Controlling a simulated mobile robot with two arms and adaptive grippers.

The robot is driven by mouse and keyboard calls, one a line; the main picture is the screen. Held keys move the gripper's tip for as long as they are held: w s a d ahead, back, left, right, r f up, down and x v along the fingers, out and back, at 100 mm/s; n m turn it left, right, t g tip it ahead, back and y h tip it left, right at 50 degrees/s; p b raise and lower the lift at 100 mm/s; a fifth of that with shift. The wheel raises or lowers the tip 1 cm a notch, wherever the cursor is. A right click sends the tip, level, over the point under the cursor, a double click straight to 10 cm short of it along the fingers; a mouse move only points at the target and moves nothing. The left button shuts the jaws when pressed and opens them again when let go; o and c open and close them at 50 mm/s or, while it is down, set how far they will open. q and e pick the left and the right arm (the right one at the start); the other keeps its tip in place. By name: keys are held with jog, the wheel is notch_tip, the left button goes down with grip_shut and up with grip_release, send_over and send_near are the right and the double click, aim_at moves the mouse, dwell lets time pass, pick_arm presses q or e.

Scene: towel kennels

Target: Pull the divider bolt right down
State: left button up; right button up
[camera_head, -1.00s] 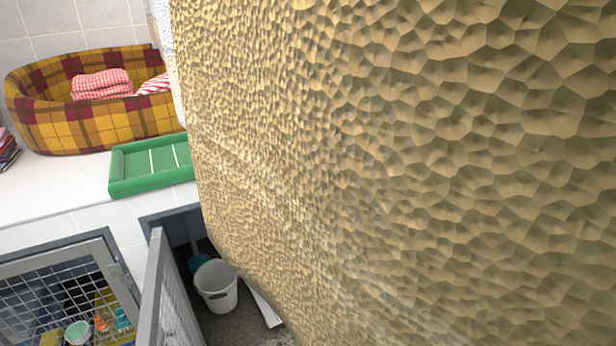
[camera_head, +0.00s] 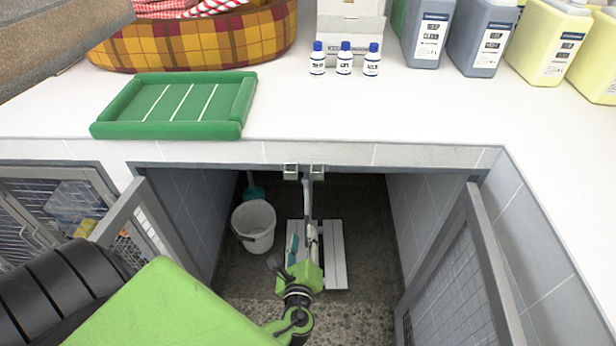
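My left gripper (camera_head: 303,240) reaches into the open kennel bay under the white counter, at the end of my green and black arm. Its fingers point away from me, and I cannot tell whether they are open or shut. A slim grey upright rod (camera_head: 308,200), which may be the divider bolt, hangs just beyond the fingertips, below the counter edge. Whether the fingers touch it is unclear. Two small metal brackets (camera_head: 290,171) sit at the counter's lower edge near the rod's top. My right gripper is not in view.
Mesh doors stand open at left (camera_head: 127,215) and right (camera_head: 480,250). A white bucket (camera_head: 254,228) and a pale board (camera_head: 335,262) lie on the bay floor. On the counter are a green tray (camera_head: 175,130), a plaid bed (camera_head: 190,45), small bottles (camera_head: 344,62) and large jugs (camera_head: 480,35).

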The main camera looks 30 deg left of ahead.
pick_arm(q)
jog(key=m+t+y, duration=0.1)
jog(key=t+y, duration=0.1)
send_near(306, 184)
jog(key=p+x, duration=0.1)
jog(key=x, duration=1)
jog(key=shift+r+p, duration=0.2)
jog(key=shift+p, duration=0.2)
jog(key=shift+w+a, duration=0.3)
jog(key=shift+w, duration=0.05)
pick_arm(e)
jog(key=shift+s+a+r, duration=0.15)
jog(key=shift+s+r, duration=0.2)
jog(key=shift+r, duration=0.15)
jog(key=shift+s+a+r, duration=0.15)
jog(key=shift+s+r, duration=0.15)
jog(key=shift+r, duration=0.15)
pick_arm(q)
grip_shut()
jog(key=shift+f, duration=0.15)
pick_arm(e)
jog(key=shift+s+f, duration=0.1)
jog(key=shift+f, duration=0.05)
